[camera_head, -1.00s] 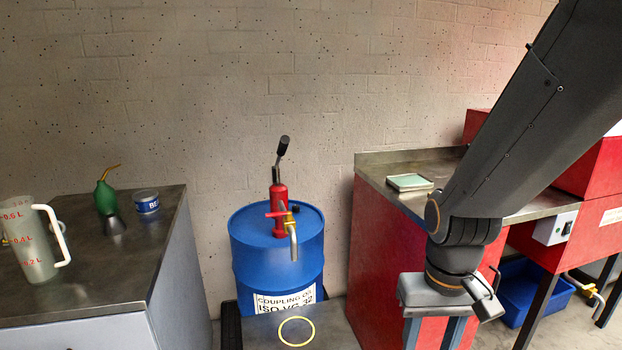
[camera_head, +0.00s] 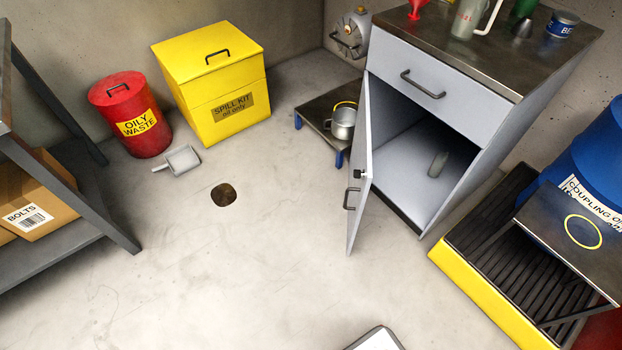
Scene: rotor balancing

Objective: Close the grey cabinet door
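The grey cabinet (camera_head: 515,135) stands at the upper right of the head view, with a closed drawer above an open compartment. Its grey door (camera_head: 360,190) stands wide open, hinged on the left side of the compartment and swung out towards me. The door has a dark bar handle (camera_head: 349,198) and a small latch near its free edge. A small grey-green item (camera_head: 438,164) sits inside the compartment. My gripper is not in the picture now.
A metal pot (camera_head: 342,123) stands on a low platform left of the cabinet. A yellow spill kit box (camera_head: 212,85), a red oily waste bin (camera_head: 130,113) and a dustpan (camera_head: 183,160) are further left. A yellow-edged drip pallet (camera_head: 480,295) lies right. Floor before the door is clear.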

